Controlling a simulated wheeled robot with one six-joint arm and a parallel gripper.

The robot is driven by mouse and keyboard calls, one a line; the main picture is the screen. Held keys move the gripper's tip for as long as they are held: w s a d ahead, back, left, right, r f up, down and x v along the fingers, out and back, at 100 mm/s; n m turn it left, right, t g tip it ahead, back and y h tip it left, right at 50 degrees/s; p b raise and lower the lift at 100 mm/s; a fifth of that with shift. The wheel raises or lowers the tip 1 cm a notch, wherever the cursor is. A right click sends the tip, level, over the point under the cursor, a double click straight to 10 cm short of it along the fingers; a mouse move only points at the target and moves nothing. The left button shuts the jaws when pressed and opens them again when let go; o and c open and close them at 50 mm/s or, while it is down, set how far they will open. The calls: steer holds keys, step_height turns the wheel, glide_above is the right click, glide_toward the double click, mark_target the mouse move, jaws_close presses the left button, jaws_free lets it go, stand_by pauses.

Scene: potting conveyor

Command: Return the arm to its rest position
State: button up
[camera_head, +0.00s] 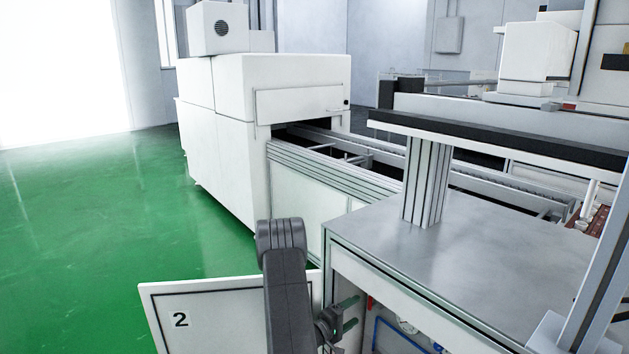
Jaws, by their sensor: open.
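My arm (286,290) rises from the bottom middle of the head view, its dark grey elbow uppermost and its links folded low. My gripper (355,311) shows small at the lower middle, just right of the arm, with two short fingers apart. Nothing shows between the fingers. It is in front of the open lower part of the metal workbench (375,240), below the level of the bench top. Part of the wrist is hidden behind the arm link.
A white panel marked 2 (215,312) stands left of and behind my arm. A conveyor (330,172) runs into a white machine (222,130). A dark-edged shelf (490,135) stands above the bench on a metal post (427,180). Green floor (90,250) is clear at left.

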mark_target(370, 305)
steer(key=d+m+b, duration=0.1)
steer(key=m, duration=0.1)
steer(key=w+d+m, duration=0.1)
steer(key=d, duration=0.1)
steer(key=w+d+m+b, duration=0.1)
steer(key=m, duration=0.1)
steer(key=shift+w+d+m+b, duration=0.1)
steer(key=shift+d+m+b, duration=0.2)
steer(key=shift+d, duration=0.05)
steer(key=shift+s+d+f+m+b, duration=0.25)
steer(key=shift+m+b, duration=0.75)
steer(key=shift+m, duration=1.05)
steer(key=shift+s+d+f+m+b, duration=0.1)
steer(key=shift+s+f+m+b, duration=0.15)
steer(key=shift+m+b, duration=1.35)
steer(key=shift+s+d+f+m+b, duration=0.25)
steer(key=shift+m+b, duration=0.2)
steer(key=shift+m, duration=2.1)
